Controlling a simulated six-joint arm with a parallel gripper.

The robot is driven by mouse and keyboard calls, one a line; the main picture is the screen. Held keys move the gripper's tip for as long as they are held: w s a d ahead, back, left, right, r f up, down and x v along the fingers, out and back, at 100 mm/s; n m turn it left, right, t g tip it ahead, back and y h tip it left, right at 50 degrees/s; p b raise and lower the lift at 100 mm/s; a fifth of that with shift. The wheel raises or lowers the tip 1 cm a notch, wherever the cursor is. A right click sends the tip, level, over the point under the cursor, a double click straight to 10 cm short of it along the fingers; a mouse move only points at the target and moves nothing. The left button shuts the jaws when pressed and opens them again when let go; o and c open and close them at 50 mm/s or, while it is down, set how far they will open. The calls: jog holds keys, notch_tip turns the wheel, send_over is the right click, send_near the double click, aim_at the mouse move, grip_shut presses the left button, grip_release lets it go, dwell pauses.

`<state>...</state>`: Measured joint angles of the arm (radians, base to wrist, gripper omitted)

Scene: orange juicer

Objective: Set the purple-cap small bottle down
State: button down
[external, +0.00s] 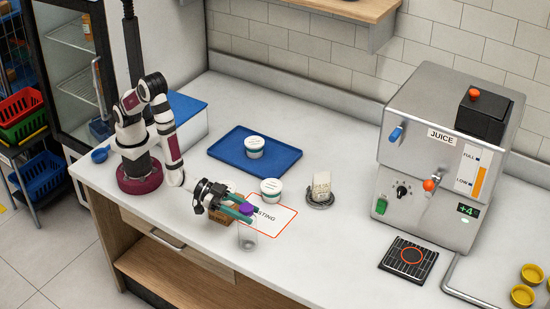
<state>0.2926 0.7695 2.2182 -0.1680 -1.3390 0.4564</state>
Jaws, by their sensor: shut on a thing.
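The small bottle (248,236) is clear with a purple cap (247,209). It is upright near the front edge of the counter, at the lower left of the white mat with the orange border (284,215). My gripper (248,214) has teal fingers and reaches in from the left. It is shut on the bottle just around the cap. I cannot tell whether the bottle's base touches the counter.
A brown block (225,215) sits behind my gripper. A white tub (271,188) stands by the mat's back edge, and another (254,147) is on the blue tray (237,164). A card holder (321,190) stands right. The counter before the juicer (440,130) is mostly clear.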

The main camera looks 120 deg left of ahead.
jog(key=shift+c, duration=1.8)
grip_release()
jog(key=shift+f, duration=0.1)
jog(key=s+d+r+m+g+h, duration=0.2)
jog(key=s, duration=0.3)
jog(key=s+d+r+m+g+h, duration=0.1)
jog(key=s+d+r+g+h, duration=0.15)
jog(key=s, duration=0.35)
jog(key=s+a+r+m+g+y, duration=0.1)
jog(key=s+a+g, duration=0.4)
jog(key=s, duration=0.8)
jog(key=s+a+r+m+g+y, duration=0.2)
jog(key=s+a+r+m+g, duration=0.2)
jog(key=s, duration=0.9)
jog(key=a+r+g, duration=0.1)
jog(key=a, duration=0.2)
